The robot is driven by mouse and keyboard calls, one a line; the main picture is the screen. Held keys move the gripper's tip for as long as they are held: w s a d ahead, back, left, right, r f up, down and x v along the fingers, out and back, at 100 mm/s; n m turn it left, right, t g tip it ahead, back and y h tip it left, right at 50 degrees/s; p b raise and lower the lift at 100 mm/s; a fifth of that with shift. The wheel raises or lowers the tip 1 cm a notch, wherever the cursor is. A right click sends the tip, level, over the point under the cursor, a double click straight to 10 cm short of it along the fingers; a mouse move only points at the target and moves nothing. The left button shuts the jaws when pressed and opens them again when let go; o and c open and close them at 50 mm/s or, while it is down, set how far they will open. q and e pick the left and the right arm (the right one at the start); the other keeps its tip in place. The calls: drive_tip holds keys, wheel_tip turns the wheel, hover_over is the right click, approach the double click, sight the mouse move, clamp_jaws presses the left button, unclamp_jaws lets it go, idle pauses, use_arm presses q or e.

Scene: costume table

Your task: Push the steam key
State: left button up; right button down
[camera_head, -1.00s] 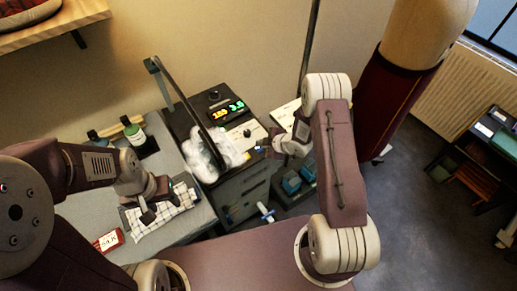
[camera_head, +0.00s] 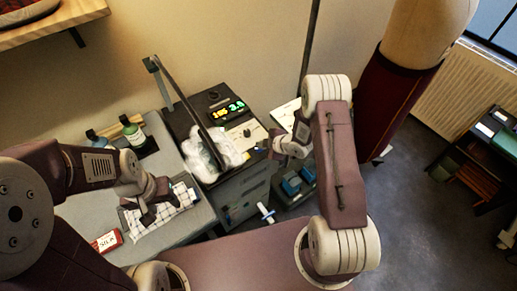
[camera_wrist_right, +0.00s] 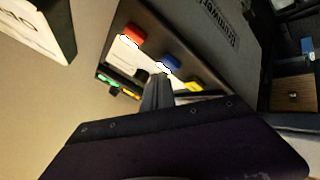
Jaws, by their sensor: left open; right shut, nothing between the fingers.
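A row of coloured keys shows in the right wrist view on the dark machine's panel: red (camera_wrist_right: 133,35), blue (camera_wrist_right: 169,64) and yellow (camera_wrist_right: 193,86). No label telling which is the steam key is readable. My right gripper (camera_wrist_right: 160,82) is shut and empty, its tips right by the blue key; I cannot tell if they touch. In the head view my right gripper (camera_head: 270,147) is at the machine's right front. My left gripper (camera_head: 158,208) is open over a checked cloth (camera_head: 182,199) on the grey table.
The dark machine has a lit display (camera_head: 227,112) and a long slanted bar (camera_head: 185,100). A white cloud-like mass (camera_head: 226,150) lies around the bar's lower end. Bottles (camera_head: 132,130) and a red tag (camera_head: 106,241) are on the grey table (camera_head: 85,213). Blue blocks (camera_head: 291,184) sit below right.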

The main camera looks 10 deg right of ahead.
sight(261, 150)
drive_tip(key=shift+f+b, duration=0.4)
drive_tip(key=shift+f, duration=0.05)
idle(0.4)
drive_tip(key=shift+r+p, duration=0.7)
drive_tip(key=shift+r, duration=0.25)
drive_tip(key=shift+r, duration=0.1)
wheel_tip(261, 150, up, 6)
drive_tip(key=p, duration=0.4)
drive_tip(key=shift+p, duration=0.3)
